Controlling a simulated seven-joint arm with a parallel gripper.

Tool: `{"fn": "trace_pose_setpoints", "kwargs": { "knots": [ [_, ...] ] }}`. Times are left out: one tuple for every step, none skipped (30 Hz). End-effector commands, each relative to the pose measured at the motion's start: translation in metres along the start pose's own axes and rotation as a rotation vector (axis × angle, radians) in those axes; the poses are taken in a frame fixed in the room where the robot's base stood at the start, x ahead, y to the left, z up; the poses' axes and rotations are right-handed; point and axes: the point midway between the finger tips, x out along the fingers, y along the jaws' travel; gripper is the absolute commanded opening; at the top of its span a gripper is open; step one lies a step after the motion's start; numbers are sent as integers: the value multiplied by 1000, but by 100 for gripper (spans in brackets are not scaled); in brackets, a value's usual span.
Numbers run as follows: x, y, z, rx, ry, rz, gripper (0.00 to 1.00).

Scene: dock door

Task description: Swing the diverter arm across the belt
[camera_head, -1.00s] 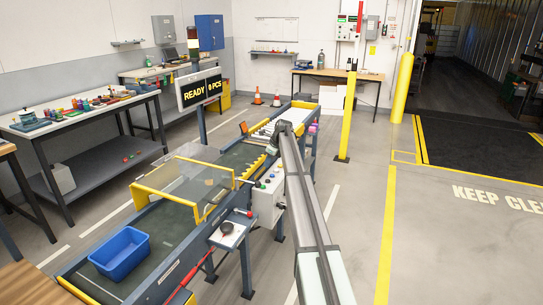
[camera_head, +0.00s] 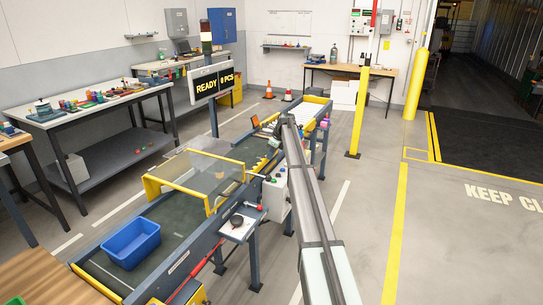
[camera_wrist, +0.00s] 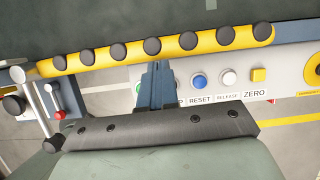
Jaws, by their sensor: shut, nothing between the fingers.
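The diverter arm, a yellow bar with a row of black rollers (camera_wrist: 150,47), runs across the upper part of the wrist view. It lies along the near edge of the dark belt (camera_wrist: 130,15), not across it. In the head view its yellow edge (camera_head: 260,164) shows beyond the clear guard. My gripper (camera_wrist: 157,66) is shut and empty, its fingers pointing at the bar's near side over the control panel. The tips are close to the bar; I cannot tell whether they touch it. In the head view my arm hides the gripper.
The control panel (camera_wrist: 228,88) has blue, white and yellow buttons. A lever with a red grip (camera_wrist: 60,114) and a black knob (camera_wrist: 13,105) stand at the left. A clear guard with yellow frame (camera_head: 205,172) spans the belt. A blue bin (camera_head: 131,243) sits on the belt.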

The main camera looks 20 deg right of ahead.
Motion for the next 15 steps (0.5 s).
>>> {"fn": "trace_pose_setpoints", "kwargs": {
  "knots": [
    [1,-2,3,-12,0,5,0],
    [2,-2,4,-17,0,8,0],
    [2,-2,5,-24,0,10,0],
    [2,-2,5,-27,0,11,0],
    [2,-2,6,-30,0,13,0],
    [3,-2,7,-35,0,15,0],
    [3,-2,7,-38,0,16,0],
    [3,-2,8,-42,0,18,0],
    [4,-2,9,-46,0,20,0],
    [4,-2,9,-50,1,22,0],
    [4,-2,10,-54,1,23,0],
    [5,-2,11,-59,1,25,0],
    [5,-3,12,-64,1,27,0],
    [6,-3,12,-68,0,29,0],
    [6,-3,14,-74,0,31,0]
  ]
}}
